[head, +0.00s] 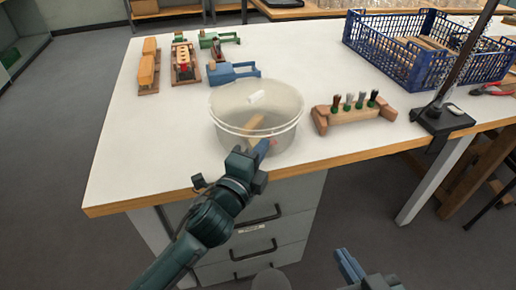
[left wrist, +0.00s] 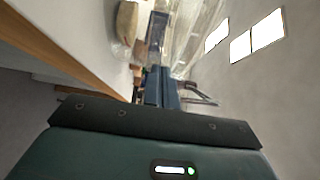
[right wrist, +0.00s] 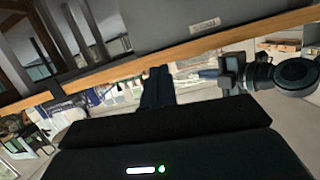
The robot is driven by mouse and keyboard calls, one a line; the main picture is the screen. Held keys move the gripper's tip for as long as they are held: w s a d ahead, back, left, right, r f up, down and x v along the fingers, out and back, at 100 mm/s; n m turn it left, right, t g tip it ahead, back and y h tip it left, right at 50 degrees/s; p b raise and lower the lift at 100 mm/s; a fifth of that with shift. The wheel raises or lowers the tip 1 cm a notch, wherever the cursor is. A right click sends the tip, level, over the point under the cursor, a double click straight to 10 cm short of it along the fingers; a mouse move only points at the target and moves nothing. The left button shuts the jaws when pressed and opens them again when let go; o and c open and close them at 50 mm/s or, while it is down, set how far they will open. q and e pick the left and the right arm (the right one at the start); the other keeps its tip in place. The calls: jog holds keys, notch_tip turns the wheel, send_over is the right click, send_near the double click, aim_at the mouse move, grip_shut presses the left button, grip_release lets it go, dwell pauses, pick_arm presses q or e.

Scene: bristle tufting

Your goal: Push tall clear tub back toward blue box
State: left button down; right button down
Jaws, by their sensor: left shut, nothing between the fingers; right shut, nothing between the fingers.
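The tall clear tub (head: 228,137) stands near the front edge of the white table, with a few small pieces, one wooden, seen through its wall. My left gripper (head: 264,147) is shut and empty at the tub's near side; I cannot tell whether it touches. In the left wrist view the shut fingers (left wrist: 160,88) point at the clear wall (left wrist: 188,40). A blue crate (head: 383,53) stands at the back right of the table, holding brown items. My right gripper (head: 348,265) is shut and empty in front of the table, below its top; its fingers show in the right wrist view (right wrist: 157,86).
A blue wooden piece (head: 232,72) lies just behind the tub, with a green one (head: 219,39) farther back. Wooden blocks (head: 148,68) stand at the left. A wooden holder (head: 345,117) with several small tufts is right of the tub. A black stand base (head: 440,120) is farther right.

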aim_at(242, 113)
dwell(0.4)
